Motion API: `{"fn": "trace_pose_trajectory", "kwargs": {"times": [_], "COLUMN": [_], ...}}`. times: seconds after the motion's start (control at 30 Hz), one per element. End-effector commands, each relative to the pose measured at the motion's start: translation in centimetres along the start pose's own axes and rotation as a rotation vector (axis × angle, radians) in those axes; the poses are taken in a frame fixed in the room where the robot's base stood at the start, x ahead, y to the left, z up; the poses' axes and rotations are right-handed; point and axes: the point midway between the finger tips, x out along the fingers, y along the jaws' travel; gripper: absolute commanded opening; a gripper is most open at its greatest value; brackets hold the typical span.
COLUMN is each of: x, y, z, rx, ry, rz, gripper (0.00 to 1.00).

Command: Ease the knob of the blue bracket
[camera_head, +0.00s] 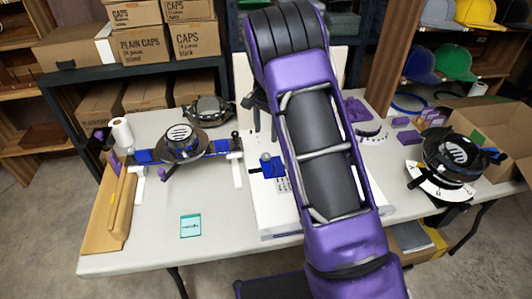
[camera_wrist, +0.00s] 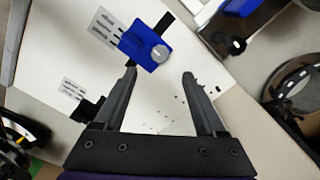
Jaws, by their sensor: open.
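The blue bracket (camera_head: 271,165) is mounted on the white board (camera_head: 276,214) in the middle of the table. In the wrist view the blue bracket (camera_wrist: 138,44) carries a round grey knob (camera_wrist: 160,53) at its right side, and a white printed label is beside it. My gripper (camera_wrist: 160,75) is open and empty. Its left fingertip is close to the bracket's lower edge; I cannot tell whether they touch. The knob lies just beyond the fingertips, between their lines. In the head view my arm hides the gripper.
A cap-frame device (camera_head: 182,143) on a blue rail stands left of the board. Another round device (camera_head: 452,158) stands at the right. A teal card (camera_head: 190,226) lies on the table (camera_head: 140,245), whose front left is mostly clear. Cardboard boxes (camera_head: 195,38) fill the shelf behind.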

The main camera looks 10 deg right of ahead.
Motion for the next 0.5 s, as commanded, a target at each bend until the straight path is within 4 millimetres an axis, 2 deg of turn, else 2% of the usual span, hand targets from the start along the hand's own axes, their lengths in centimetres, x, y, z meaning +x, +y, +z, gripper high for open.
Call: {"fn": "trace_pose_trajectory", "kwargs": {"times": [0.03, 0.2, 0.33, 0.5], "x": [1.4, 5.0, 7.2, 8.8], "y": [0.1, 0.1, 0.0, 0.0], "z": [0.0, 0.0, 0.0, 0.0], "rx": [0.001, -0.001, 0.0, 0.0], "ry": [-0.002, -0.001, 0.0, 0.0], "rz": [0.003, 0.003, 0.001, 0.0], "gripper": [0.72, 0.72, 0.72, 0.72]}}
